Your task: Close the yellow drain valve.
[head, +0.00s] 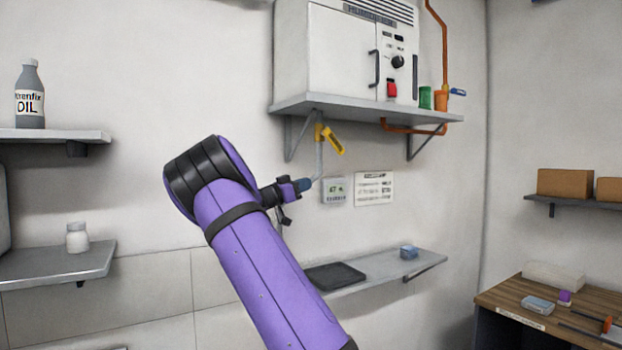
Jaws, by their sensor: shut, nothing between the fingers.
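The yellow drain valve (331,138) hangs under the white humidifier cabinet (325,50), below the front of its shelf. Its yellow lever slants down to the right and carries small dark lettering. A thin grey pipe (320,160) runs down from the valve. My gripper (306,184) is at the end of my purple arm, below and slightly left of the valve, near the lower end of the pipe. It is shut and appears empty. It looks apart from the yellow lever; its depth from the wall and any contact with the pipe cannot be told.
The cabinet's shelf (290,106) and brackets overhang the valve. A small display (334,191) and a notice (374,189) are on the wall to the right. A lower shelf (390,267) holds a black tray (334,276) and a blue box (408,252).

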